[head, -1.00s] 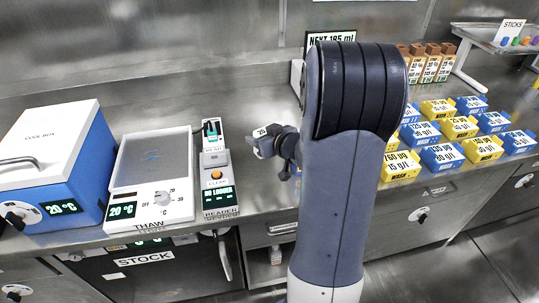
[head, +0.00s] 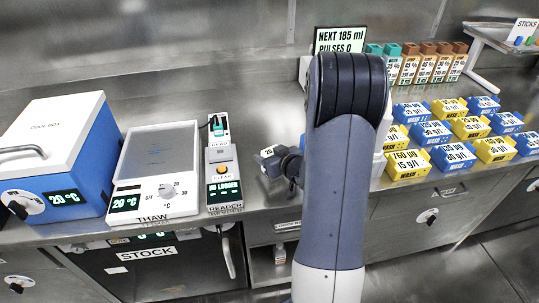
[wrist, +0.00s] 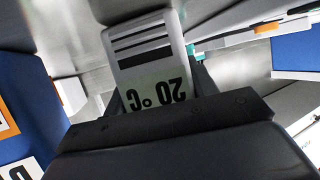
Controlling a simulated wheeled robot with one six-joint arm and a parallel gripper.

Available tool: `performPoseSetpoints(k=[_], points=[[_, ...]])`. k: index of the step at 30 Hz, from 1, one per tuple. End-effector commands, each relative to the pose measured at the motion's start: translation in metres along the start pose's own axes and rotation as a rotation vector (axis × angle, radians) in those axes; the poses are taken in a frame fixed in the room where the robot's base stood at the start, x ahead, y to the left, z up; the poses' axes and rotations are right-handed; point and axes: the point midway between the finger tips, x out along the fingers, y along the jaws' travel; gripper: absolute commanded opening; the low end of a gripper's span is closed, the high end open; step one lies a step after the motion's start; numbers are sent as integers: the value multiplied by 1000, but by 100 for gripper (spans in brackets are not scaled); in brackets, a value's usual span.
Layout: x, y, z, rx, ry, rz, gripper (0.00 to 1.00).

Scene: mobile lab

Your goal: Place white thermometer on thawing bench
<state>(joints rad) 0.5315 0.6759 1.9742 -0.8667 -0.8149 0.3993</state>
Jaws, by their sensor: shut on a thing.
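The white thermometer (head: 267,152) is held in my gripper (head: 276,159) above the steel counter, right of the reader, in the head view. In the wrist view the thermometer (wrist: 148,50) sits between the jaws, its display reading 20 °C upside down, with dark stripes beyond it. The thawing bench, marked THAW (head: 124,190), stands on the counter at the left. Its grey top plate is empty, and its front has a dial and a 20 °C display. The thermometer is apart from the bench, to its right. My arm hides part of the counter.
The blue and white cool box (head: 88,150) stands left of the bench. The reader (head: 222,165), showing NO LOGGER, stands between bench and gripper. Yellow and blue wash blocks (head: 408,164) fill the right counter. A NEXT 185 ml sign (head: 340,40) stands behind my arm.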

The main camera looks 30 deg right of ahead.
Motion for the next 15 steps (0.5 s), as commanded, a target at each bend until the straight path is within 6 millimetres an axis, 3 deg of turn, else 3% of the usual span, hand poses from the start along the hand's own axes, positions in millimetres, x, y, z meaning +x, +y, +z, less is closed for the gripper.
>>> performPoseSetpoints(k=[2, 3, 10, 15], points=[[2, 0, 4, 0, 0, 0, 30], [1, 0, 2, 0, 0, 0, 57], [1, 0, 2, 0, 0, 0, 76], [1, 0, 2, 0, 0, 0, 76]])
